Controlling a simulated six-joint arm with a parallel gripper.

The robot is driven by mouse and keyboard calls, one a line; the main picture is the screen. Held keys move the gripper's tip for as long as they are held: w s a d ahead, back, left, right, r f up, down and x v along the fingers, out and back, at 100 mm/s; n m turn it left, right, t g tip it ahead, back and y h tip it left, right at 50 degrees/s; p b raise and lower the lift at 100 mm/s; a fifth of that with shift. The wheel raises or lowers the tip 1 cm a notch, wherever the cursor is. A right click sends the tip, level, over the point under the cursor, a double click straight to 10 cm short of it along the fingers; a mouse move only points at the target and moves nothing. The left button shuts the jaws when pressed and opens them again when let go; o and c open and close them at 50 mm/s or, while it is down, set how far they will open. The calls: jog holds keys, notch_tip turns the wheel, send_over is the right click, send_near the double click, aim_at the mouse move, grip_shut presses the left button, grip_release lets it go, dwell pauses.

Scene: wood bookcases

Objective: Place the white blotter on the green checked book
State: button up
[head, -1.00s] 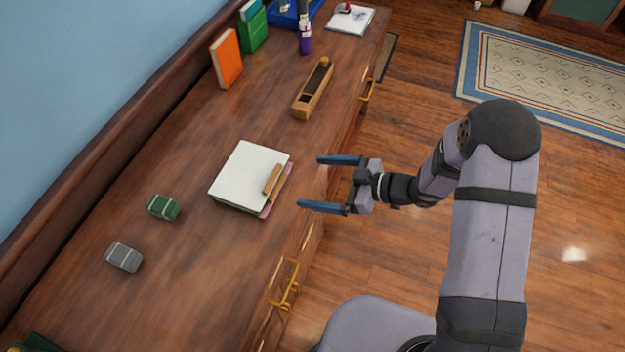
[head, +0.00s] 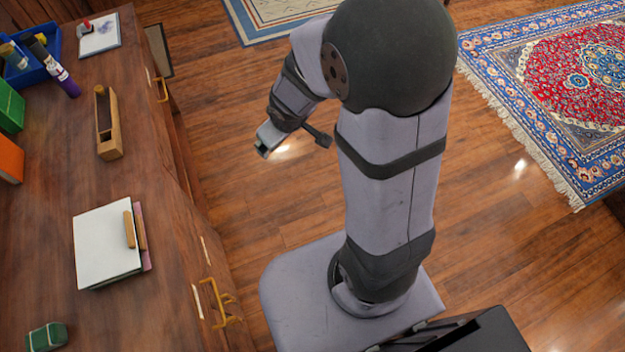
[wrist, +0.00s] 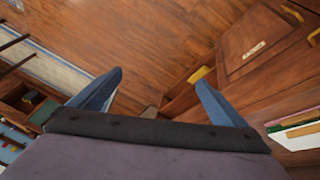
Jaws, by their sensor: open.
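A flat white slab (head: 103,243), seemingly the blotter, lies on a stack on the desk in the head view. A tan wooden bar (head: 129,229) rests along its right side, and pink and green edges show beneath. I cannot make out a check pattern, so I cannot tell whether the green layer is the checked book. The stack's layered edge (wrist: 298,132) also shows at the right of the wrist view. My gripper (wrist: 158,90) is open and empty, its two blue fingers apart. In the head view it is over the floor, right of the desk, its fingers mostly hidden.
On the desk are a long wooden box (head: 108,125), a small green block (head: 46,337), a green book (head: 10,106), an orange book (head: 10,158), a purple bottle (head: 64,80) and a blue tray (head: 42,66). Brass drawer handles (head: 222,303) stick out from the desk front.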

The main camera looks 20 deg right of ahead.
jog(key=s+r+m+g, duration=0.2)
jog(key=s+m+g, duration=0.2)
jog(key=s, duration=1.2)
jog(key=shift+d+m+g, duration=0.4)
jog(key=shift+d+g, duration=0.05)
jog(key=shift+g, duration=0.05)
